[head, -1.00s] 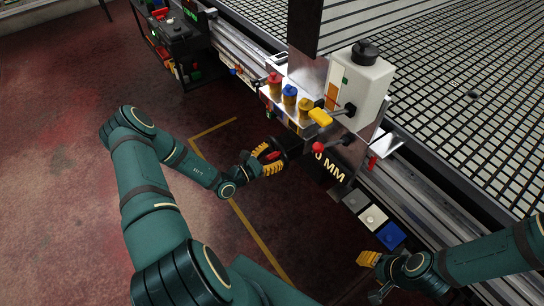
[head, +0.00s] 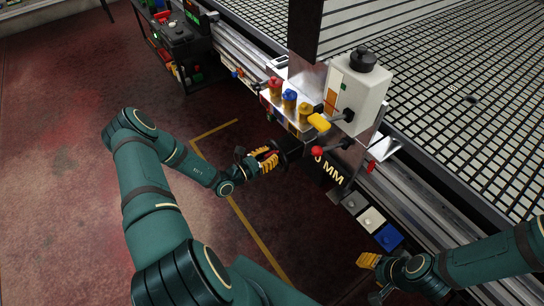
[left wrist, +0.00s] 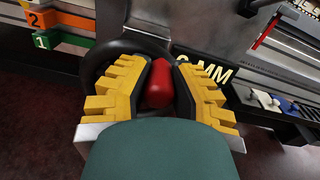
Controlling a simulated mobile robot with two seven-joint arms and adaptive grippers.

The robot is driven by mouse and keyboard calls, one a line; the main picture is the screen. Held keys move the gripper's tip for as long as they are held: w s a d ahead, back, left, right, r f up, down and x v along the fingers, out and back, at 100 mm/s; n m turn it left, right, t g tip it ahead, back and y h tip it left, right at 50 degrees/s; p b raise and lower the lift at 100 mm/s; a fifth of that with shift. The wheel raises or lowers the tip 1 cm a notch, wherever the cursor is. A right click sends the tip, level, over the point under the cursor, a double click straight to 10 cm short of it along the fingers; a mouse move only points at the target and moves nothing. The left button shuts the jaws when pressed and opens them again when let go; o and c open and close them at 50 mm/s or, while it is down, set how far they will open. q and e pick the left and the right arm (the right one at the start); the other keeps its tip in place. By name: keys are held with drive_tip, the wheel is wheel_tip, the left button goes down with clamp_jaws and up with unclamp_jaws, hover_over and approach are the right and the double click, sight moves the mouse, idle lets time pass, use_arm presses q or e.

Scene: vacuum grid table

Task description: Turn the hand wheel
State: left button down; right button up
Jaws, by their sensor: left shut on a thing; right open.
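The black hand wheel (head: 292,149) is on the front of the machine, below the colored knobs. Its dark rim shows in the left wrist view (left wrist: 97,62), behind my fingers. My left gripper (head: 268,158) has yellow ridged fingers and is at the wheel's near side. In the left wrist view the fingers are closed around a red grip (left wrist: 159,84) on the wheel. In the head view the fingers mostly hide this grip. My right gripper (head: 368,261) is open and apart from the wheel, at the lower right; what lies between its fingers is hard to see.
A white box (head: 358,92) with a black cap and a yellow-handled lever (head: 319,122) sits above the wheel. A red ball lever (head: 317,151) is close on the right. Red, blue and yellow knobs stand above. Floor at left is clear.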

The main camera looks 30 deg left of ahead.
use_arm(q)
drive_tip(key=shift+w+a+r+n, duration=0.15)
drive_tip(key=shift+n, duration=0.35)
drive_tip(key=c, duration=0.8)
unclamp_jaws()
drive_tip(key=shift+o, duration=0.2)
drive_tip(key=shift+s+a, duration=0.15)
drive_tip(key=shift+s, duration=0.2)
drive_tip(key=v, duration=1.1)
drive_tip(key=shift+s, duration=0.1)
